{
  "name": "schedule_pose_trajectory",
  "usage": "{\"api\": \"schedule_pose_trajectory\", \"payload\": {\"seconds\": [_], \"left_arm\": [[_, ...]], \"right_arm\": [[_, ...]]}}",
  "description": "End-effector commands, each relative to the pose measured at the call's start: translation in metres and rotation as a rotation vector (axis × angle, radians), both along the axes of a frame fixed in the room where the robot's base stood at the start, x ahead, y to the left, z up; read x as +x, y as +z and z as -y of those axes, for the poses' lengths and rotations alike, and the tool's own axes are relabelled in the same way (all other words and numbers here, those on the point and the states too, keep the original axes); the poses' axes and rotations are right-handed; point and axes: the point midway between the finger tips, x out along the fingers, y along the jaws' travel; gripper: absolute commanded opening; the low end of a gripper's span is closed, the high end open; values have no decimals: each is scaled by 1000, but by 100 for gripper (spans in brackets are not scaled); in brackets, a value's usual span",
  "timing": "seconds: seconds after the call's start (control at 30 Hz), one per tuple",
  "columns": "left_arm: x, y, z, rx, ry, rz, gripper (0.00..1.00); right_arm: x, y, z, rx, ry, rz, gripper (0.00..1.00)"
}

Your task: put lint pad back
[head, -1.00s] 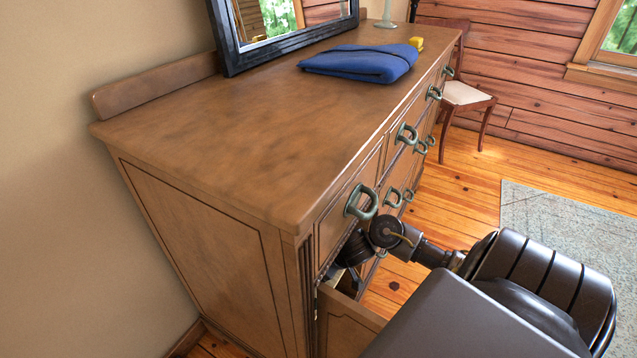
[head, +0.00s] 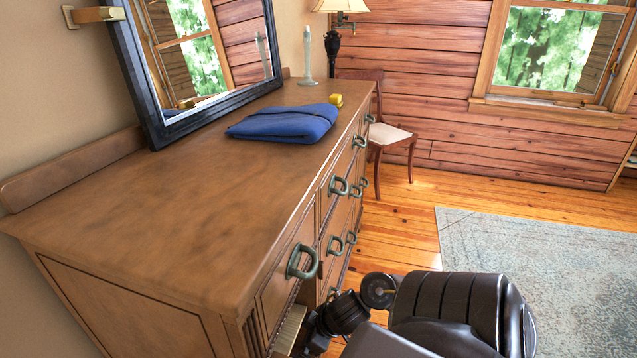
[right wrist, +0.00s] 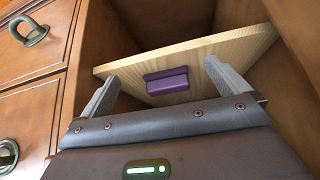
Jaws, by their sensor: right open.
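In the right wrist view, a purple pad with a raised ridge (right wrist: 166,81), which looks like the lint pad, lies on a pale wooden board (right wrist: 125,67) inside a brown compartment of the dresser. My right gripper (right wrist: 160,72) is open, its two grey fingers apart on either side of the purple pad. A gap shows between each finger and the pad. In the head view my right arm reaches down beside the near end of the dresser (head: 190,190), and its gripper is hidden there. My left gripper is in neither view.
A blue folded cloth (head: 284,123) and a small yellow object (head: 336,100) lie on the dresser top. A mirror (head: 205,60), candlestick (head: 305,60) and lamp (head: 342,25) stand at the back. Curved handles (head: 302,262) stick out from the drawers. A chair (head: 390,133) stands beyond; the rug (head: 540,270) is clear.

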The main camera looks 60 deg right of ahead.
Motion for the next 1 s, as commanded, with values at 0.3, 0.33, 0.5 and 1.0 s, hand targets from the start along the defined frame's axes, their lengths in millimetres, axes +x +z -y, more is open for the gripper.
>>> {"api": "schedule_pose_trajectory", "payload": {"seconds": [0.3, 0.33, 0.5, 1.0], "left_arm": [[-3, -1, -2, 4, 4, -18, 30], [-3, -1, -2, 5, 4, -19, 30], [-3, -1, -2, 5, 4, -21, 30], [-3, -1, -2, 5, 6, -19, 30]], "right_arm": [[-32, 0, 7, 1, -1, 0, 100], [-33, 0, 7, 1, -2, 0, 100], [-35, 0, 8, 1, -1, 2, 100], [-35, 0, 8, 0, 0, 1, 100]]}}
